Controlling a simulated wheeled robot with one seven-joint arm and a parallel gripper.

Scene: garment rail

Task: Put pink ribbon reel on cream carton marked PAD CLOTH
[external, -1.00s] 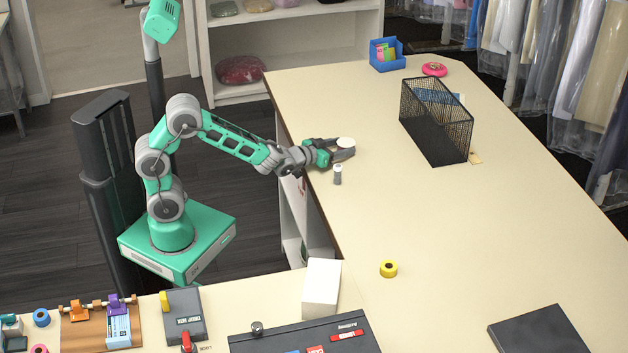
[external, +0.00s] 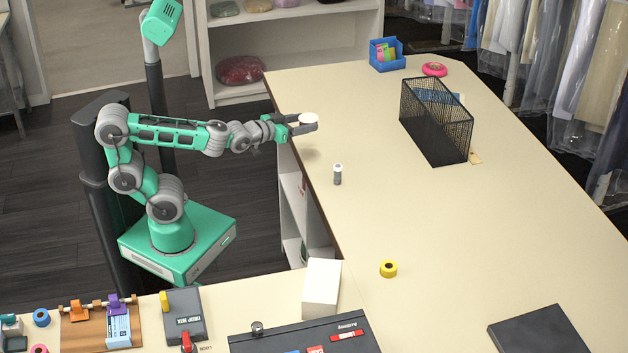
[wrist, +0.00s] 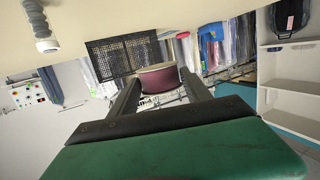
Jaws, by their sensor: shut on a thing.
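My gripper (external: 304,124) is shut on a round thing with a pale top (external: 309,118), held in the air beyond the table's left edge. In the wrist view this held thing (wrist: 158,78) shows a dark red side between the fingers; I cannot tell whether it is a ribbon reel. A pink reel (external: 434,69) lies at the far end of the table, behind the mesh basket and apart from my gripper. A white or cream box (external: 321,288) stands near the front; no PAD CLOTH marking is legible on it.
A black mesh basket (external: 436,122) and a blue bin (external: 386,55) stand toward the back. A small grey bottle with a white cap (external: 338,175) stands near the left edge. A yellow reel (external: 388,268) lies nearer the front. The table's middle is largely clear.

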